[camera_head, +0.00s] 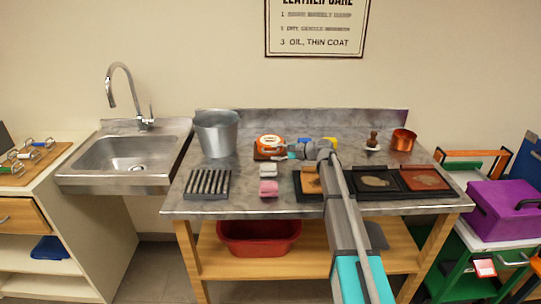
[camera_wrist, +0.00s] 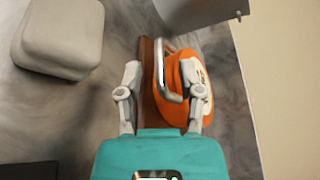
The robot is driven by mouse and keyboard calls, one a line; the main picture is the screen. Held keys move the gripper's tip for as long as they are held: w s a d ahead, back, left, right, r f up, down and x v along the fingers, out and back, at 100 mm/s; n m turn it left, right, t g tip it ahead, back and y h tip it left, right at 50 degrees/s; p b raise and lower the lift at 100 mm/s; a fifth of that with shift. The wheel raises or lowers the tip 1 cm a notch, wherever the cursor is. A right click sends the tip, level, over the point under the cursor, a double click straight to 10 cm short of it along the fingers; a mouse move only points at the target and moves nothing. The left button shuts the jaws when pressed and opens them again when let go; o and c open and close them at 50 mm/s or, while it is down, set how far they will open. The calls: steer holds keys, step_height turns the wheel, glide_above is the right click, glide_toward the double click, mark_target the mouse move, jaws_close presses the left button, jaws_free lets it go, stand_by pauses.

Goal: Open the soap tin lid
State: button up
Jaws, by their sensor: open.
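The soap tin (camera_head: 268,143) is orange with a pale label and sits on a brown wooden base (camera_head: 262,156) at the middle back of the bench. In the wrist view the tin (camera_wrist: 191,112) lies just beyond my gripper, with a bent metal handle (camera_wrist: 163,85) on its near side. My gripper (camera_wrist: 160,75) is open. Its two fingers stand on either side of the handle, with the right finger overlapping the orange tin in the picture. I cannot tell whether either finger touches it.
A metal bucket (camera_head: 217,135) stands left of the tin. A pale block (camera_head: 268,170) and a pink block (camera_head: 268,188) lie in front. A slatted rack (camera_head: 207,184) is at the front left.

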steer(key=shift+x, duration=1.25)
jaws_close()
